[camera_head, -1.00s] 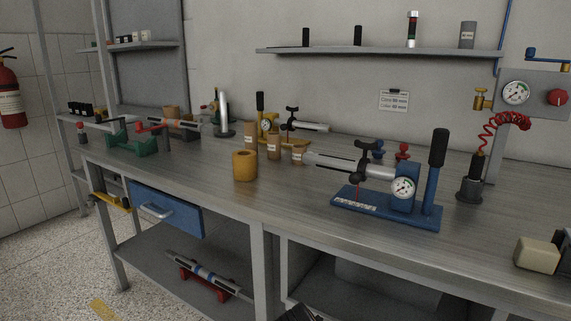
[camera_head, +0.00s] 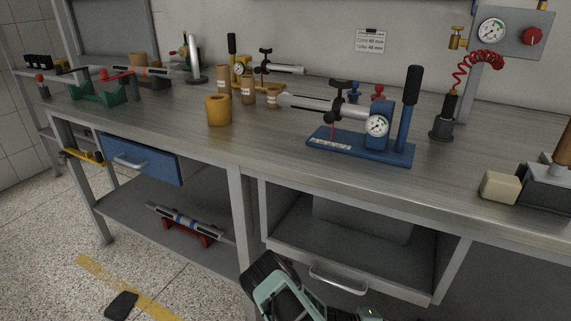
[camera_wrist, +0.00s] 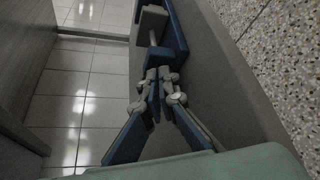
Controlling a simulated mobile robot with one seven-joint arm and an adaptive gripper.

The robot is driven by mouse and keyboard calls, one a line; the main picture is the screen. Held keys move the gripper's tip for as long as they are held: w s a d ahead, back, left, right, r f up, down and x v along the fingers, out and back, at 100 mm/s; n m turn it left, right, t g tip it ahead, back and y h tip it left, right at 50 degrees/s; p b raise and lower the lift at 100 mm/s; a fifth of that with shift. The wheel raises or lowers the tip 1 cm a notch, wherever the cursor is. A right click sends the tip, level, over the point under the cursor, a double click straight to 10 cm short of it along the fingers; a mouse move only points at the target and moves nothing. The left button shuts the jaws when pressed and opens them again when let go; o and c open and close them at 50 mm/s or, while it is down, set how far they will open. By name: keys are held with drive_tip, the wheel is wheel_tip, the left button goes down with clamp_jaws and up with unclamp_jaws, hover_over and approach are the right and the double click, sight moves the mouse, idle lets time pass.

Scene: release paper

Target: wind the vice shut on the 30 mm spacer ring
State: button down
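My gripper (camera_wrist: 159,76) points away from the wrist camera, its blue and grey fingers converging until the tips are close together. Just beyond the tips is a blue, angular part (camera_wrist: 176,32) with a grey block (camera_wrist: 151,22) and a short grey rod. I cannot tell whether this is the vice, or whether the tips touch it. In the head view my mint and black arm end shows at the bottom, in front of the bench; its fingertips cannot be made out. I cannot identify the vice or the 30 mm spacer ring with certainty in the head view.
On the bench (camera_head: 270,155) stand a yellow hollow cylinder (camera_head: 218,110), a blue gauge fixture (camera_head: 365,150), a green cradle (camera_head: 97,93) and a cream block (camera_head: 500,187) at the right. A grey drawer (camera_head: 330,266) and a blue drawer (camera_head: 150,165) are at the bench front.

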drive_tip(key=shift+s, duration=0.25)
drive_tip(key=shift+s+a+r, duration=0.1)
drive_tip(key=shift+s+r, duration=0.05)
drive_tip(key=shift+s, duration=0.1)
drive_tip(key=shift+w+a, duration=0.55)
drive_tip(key=shift+a, duration=0.35)
drive_tip(key=shift+w+a, duration=0.55)
drive_tip(key=shift+a, duration=0.3)
drive_tip(key=shift+w+a, duration=0.55)
drive_tip(key=shift+a, duration=0.35)
